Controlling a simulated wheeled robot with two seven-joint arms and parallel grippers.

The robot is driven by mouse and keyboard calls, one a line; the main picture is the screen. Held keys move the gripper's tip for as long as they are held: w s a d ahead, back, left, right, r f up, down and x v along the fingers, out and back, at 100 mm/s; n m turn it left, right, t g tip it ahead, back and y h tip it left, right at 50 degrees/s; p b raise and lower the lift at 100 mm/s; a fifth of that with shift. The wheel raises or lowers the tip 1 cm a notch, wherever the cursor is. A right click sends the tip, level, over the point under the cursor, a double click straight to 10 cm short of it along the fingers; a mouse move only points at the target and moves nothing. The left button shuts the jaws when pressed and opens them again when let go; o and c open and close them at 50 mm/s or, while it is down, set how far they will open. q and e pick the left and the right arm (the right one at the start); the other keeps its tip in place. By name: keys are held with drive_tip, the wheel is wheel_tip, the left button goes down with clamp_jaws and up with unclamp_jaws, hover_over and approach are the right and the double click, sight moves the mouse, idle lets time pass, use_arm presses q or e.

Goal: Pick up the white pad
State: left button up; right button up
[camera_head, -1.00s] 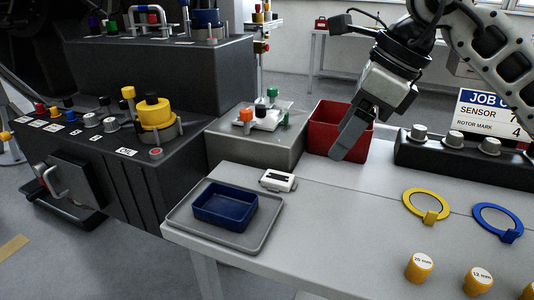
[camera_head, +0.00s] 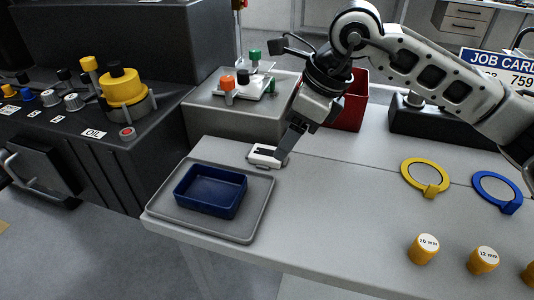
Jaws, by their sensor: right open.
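The white pad (camera_head: 258,158), a small white block with a dark strip on top, lies on the grey table near its back edge, just behind the grey tray (camera_head: 161,209). My right gripper (camera_head: 284,150) comes down from above right, with its dark fingers at the pad's right end and partly covering it. The gripper is open. I cannot tell whether the fingers touch the pad. My left gripper is not in view.
A blue bin (camera_head: 211,206) sits in the grey tray. A red bin (camera_head: 352,112) stands behind my right gripper. The table's middle is clear.

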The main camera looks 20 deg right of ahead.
sight(267, 156)
drive_tip(key=x, duration=0.4)
drive_tip(key=shift+w+f+p, duration=0.15)
drive_tip(key=shift+f+p, duration=0.15)
drive_tip(key=shift+c, duration=0.3)
drive_tip(key=c, duration=1)
drive_tip(key=shift+r, duration=0.1)
